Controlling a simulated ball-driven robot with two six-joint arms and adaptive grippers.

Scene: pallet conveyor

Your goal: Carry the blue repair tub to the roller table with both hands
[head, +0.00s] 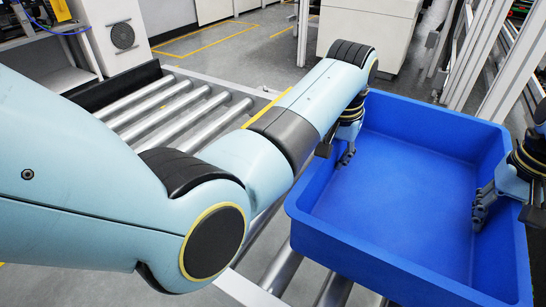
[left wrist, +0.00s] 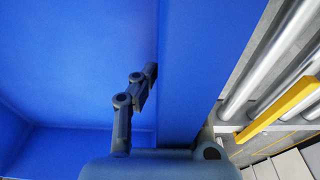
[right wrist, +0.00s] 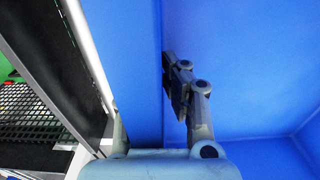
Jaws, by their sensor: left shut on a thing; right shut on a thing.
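The blue repair tub (head: 400,170) is a large, empty, open-topped box at the right of the head view. My left gripper (head: 345,155) is shut on the tub's left wall, one finger showing inside; the wall also fills much of the left wrist view (left wrist: 180,75). My right gripper (head: 482,205) is shut on the right wall, its finger inside the tub; it shows in the right wrist view (right wrist: 180,85). The outer fingers are hidden by the walls. The roller table (head: 165,110) has metal rollers and lies left of the tub, partly behind my left arm.
More rollers (head: 285,270) show beneath the tub's front left side. A yellow bar (head: 262,108) edges the rollers near my left arm. Metal frame posts (head: 480,50) stand at the right, and a white cabinet (head: 365,30) stands behind the tub. Grey floor lies open behind.

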